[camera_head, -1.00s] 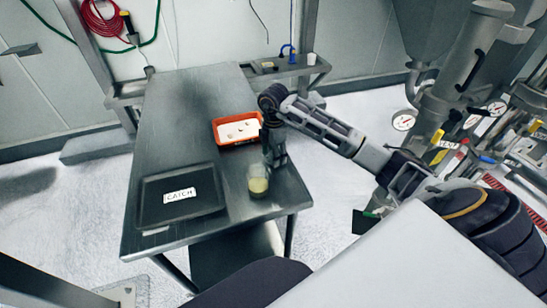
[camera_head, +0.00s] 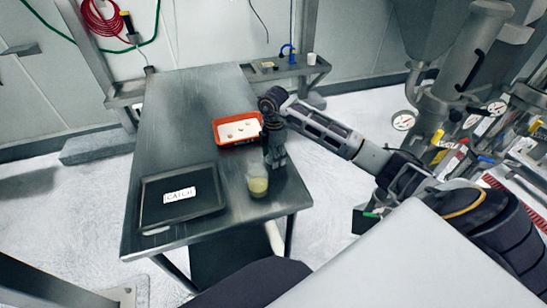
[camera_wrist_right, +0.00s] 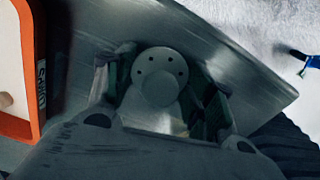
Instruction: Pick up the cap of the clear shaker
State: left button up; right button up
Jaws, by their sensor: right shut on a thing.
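The clear shaker (camera_head: 258,187), with yellowish powder inside, stands upright near the front right corner of the steel table. In the right wrist view its cap (camera_wrist_right: 159,66) is a pale round disc with several small holes and a round middle. My right gripper (camera_head: 275,162) is over the shaker's back right side, and in the right wrist view (camera_wrist_right: 160,92) its dark green-grey fingers are shut on the cap from both sides. I cannot tell whether the cap still touches the shaker's body. My left gripper is out of view.
A black tray labelled CATCH (camera_head: 150,216) lies left of the shaker. An orange tray (camera_head: 220,140) with a white inside holding small bits lies behind. The steel table (camera_head: 190,100) is bare toward the back left. Its front right edge is close to the shaker.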

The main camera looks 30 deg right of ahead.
jog(key=shift+r, duration=0.6)
notch_tip(320, 180, up, 7)
jog(key=shift+f, duration=0.1)
jog(key=shift+r, duration=1)
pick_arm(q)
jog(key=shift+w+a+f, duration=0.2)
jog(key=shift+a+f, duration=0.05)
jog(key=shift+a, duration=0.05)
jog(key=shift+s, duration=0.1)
